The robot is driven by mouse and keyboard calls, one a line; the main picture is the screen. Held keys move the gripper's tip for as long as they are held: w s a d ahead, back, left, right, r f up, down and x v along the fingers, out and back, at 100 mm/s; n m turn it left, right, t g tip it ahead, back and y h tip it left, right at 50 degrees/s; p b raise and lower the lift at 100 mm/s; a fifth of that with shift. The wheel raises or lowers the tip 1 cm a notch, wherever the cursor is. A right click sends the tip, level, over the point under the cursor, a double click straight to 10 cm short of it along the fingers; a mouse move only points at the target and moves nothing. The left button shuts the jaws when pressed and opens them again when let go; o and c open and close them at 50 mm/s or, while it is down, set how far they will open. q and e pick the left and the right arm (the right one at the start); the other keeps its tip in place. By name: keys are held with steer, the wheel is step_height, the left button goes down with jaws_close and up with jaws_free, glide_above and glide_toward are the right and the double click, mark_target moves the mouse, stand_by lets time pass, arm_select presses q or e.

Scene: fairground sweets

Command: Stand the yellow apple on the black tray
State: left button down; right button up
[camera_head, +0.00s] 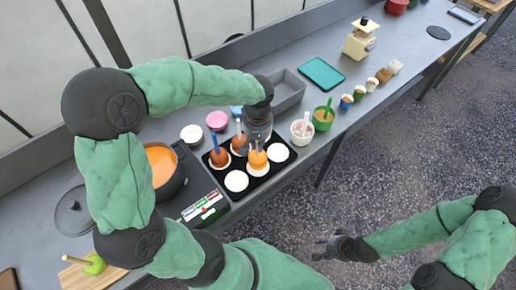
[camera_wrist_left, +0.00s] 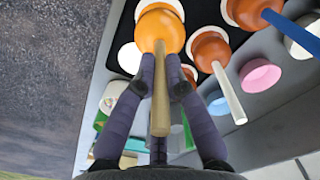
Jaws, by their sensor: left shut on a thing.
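The yellow apple (camera_head: 258,160), golden orange with a pale stick, is upright at a white disc on the black tray (camera_head: 254,186). My left gripper (camera_head: 257,146) is above it. In the left wrist view its dark fingers (camera_wrist_left: 168,85) are shut around the stick (camera_wrist_left: 160,100), with the apple (camera_wrist_left: 160,30) just beyond the fingertips. A white disc shows behind the apple; whether it touches cannot be told. My right gripper (camera_head: 322,248) is away from the table, apparently open and empty.
Two brown-red apples, one with a blue stick (camera_head: 214,142), one with a pale stick (camera_head: 239,128), stand on the tray close by. Bare white discs (camera_head: 237,181) lie beside the yellow apple. A pot (camera_head: 162,165), a grey bin (camera_head: 289,91) and cups (camera_head: 302,129) surround the tray.

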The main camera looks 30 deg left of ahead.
arm_select(q)
steer(key=shift+w+f+b, duration=0.15)
steer(key=shift+f+b, duration=0.25)
steer(key=shift+f, duration=1.4)
steer(key=c, duration=1.3)
jaws_free()
steer(key=shift+r, duration=0.2)
step_height(320, 180, up, 12)
steer(key=p, duration=0.2)
steer(key=shift+p, duration=0.4)
steer(key=shift+f, duration=0.1)
